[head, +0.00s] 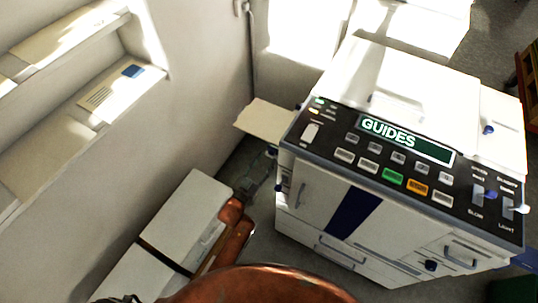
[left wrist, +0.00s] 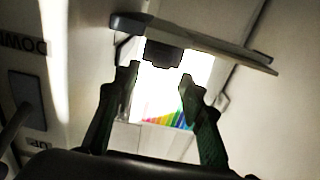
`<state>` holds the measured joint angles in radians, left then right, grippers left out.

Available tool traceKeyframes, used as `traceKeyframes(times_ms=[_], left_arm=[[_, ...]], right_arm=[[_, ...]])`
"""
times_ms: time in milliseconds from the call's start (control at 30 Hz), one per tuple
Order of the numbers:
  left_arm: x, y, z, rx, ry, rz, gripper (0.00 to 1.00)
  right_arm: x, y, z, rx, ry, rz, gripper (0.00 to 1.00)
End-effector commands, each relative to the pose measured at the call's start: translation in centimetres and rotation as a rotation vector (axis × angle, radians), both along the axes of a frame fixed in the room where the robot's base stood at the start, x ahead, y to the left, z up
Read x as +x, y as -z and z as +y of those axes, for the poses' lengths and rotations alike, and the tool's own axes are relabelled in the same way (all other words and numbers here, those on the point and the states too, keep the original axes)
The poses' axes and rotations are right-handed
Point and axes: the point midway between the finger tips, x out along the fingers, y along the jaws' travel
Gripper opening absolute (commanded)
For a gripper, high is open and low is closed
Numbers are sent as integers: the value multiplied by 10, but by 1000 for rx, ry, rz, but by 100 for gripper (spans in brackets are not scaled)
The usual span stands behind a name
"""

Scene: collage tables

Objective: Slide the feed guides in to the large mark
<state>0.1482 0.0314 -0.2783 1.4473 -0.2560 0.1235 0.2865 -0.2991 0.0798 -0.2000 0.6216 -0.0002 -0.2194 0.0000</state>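The copier (head: 340,215) stands at the right of the head view, and its display reads GUIDES. A cream feed tray (head: 265,119) sticks out from its left side. I cannot make out feed guides or a large mark on it. My left gripper (head: 262,168) is below the tray, beside the copier's left side. In the left wrist view, my left gripper (left wrist: 159,72) has its two dark green fingers spread and empty. A tray-like panel (left wrist: 215,46) crosses above them, with a dark block (left wrist: 163,52) under it, beyond the fingertips. I cannot tell whether the block is a guide. My right gripper is out of view.
A white cabinet or box (head: 187,215) with a dark strap stands left of the copier, close to my left arm. Wall shelves (head: 75,125) are at the upper left. Several coloured stripes (left wrist: 168,116) show beyond the fingers. Little floor is free between copier and wall.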

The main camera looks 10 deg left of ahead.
Motion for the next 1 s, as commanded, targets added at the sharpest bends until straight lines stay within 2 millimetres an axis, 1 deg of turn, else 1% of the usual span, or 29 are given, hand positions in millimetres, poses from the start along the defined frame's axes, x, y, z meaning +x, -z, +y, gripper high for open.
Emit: traceKeyframes(times_ms=[33, 100, 233, 367, 600, 667, 1000], left_arm=[[8, 2, -4, -1, 1, 0, 38], [17, 3, -7, -2, 0, 2, 38], [30, 2, -10, -1, -2, 1, 38], [35, 2, -11, 0, -3, 2, 38], [35, 1, -10, 0, -5, 2, 38], [35, 1, -10, 1, -5, 2, 34], [35, 1, -11, 1, -4, 2, 11]], right_arm=[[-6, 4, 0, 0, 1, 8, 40], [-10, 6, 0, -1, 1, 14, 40], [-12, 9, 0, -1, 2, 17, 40], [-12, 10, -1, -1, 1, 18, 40], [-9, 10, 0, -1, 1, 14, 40], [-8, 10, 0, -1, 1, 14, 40], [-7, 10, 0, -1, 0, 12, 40]])
